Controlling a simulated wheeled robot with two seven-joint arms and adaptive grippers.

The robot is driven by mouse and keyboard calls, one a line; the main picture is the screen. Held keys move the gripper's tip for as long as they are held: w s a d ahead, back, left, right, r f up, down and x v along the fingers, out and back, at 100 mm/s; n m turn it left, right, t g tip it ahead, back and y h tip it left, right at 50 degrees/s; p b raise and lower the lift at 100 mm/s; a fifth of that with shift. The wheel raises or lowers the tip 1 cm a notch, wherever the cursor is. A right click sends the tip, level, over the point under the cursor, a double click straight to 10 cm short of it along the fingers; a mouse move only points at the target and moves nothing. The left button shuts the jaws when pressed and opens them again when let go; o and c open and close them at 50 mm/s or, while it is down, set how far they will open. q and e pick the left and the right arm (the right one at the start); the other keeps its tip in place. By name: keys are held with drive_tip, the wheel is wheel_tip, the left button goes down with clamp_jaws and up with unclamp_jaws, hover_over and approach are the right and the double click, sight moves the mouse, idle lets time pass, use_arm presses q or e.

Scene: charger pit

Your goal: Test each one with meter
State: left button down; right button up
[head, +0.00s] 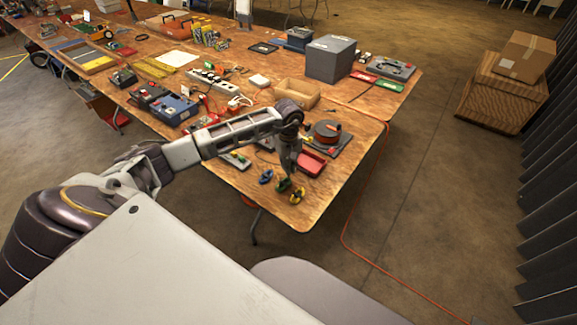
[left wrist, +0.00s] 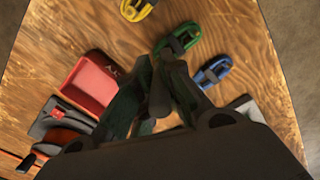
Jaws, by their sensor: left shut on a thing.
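My left gripper (left wrist: 160,72) is shut on a dark slim thing (left wrist: 158,98), mostly hidden between its fingers; I cannot tell what it is. In the head view the left gripper (head: 287,172) points down over the table's near corner. A green piece with a dark band (left wrist: 180,40) lies just beyond the fingertips; I cannot tell whether they touch. A blue piece (left wrist: 213,72) lies to its right and a yellow piece (left wrist: 137,8) to its left. In the head view the blue (head: 266,177), green (head: 283,185) and yellow (head: 297,196) pieces form a row. I cannot identify a meter. My right gripper is not in view.
A red tray (head: 311,163) and a dark unit with an orange-red reel (head: 327,133) lie beside the gripper. A cardboard bin (head: 297,92) and a grey box (head: 331,59) stand farther back. An orange cord (head: 346,218) hangs off the table's right edge.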

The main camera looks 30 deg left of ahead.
use_arm(q)
drive_tip(key=shift+b, duration=0.4)
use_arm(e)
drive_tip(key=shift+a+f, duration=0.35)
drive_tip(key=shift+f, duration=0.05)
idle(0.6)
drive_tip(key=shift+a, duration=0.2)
use_arm(q)
drive_tip(key=shift+f+b, duration=0.4)
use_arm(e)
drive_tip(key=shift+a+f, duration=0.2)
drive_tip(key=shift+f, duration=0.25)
use_arm(q)
drive_tip(key=shift+f, duration=0.2)
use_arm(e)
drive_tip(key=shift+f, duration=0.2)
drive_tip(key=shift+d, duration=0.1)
use_arm(q)
drive_tip(key=shift+b, duration=0.35)
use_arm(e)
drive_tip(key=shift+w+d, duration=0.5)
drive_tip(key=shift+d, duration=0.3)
